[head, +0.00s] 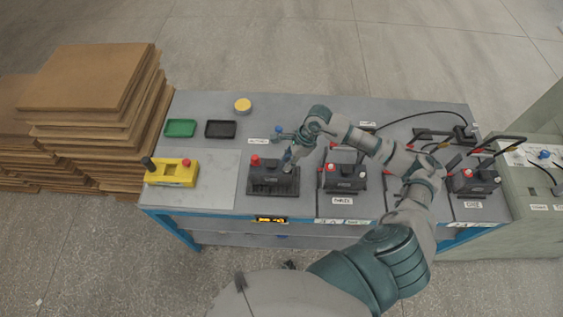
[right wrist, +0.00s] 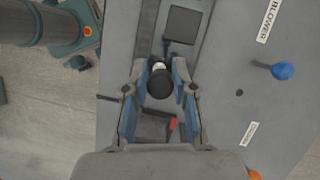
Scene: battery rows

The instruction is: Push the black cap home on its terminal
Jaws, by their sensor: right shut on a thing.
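My right gripper (head: 287,163) is over the right-hand side of the dark battery (head: 266,182) in the first bay. In the right wrist view its two blue-grey fingers (right wrist: 159,75) are closed around the black cap (right wrist: 160,87), a short dark cylinder with a pale patch at its far edge. The terminal under it is hidden, so I cannot tell how far down the cap sits. In the head view the fingers cover the cap. A red cap (head: 255,160) stands on the same battery's left side. My left gripper is not in view.
More batteries with red caps stand to the right, such as this one (head: 345,176), with black cables behind. A yellow box (head: 172,172), a green tray (head: 180,128), a black tray (head: 220,129) and a yellow round thing (head: 243,105) are at left. Stacked brown boards (head: 90,78) stand beside the table.

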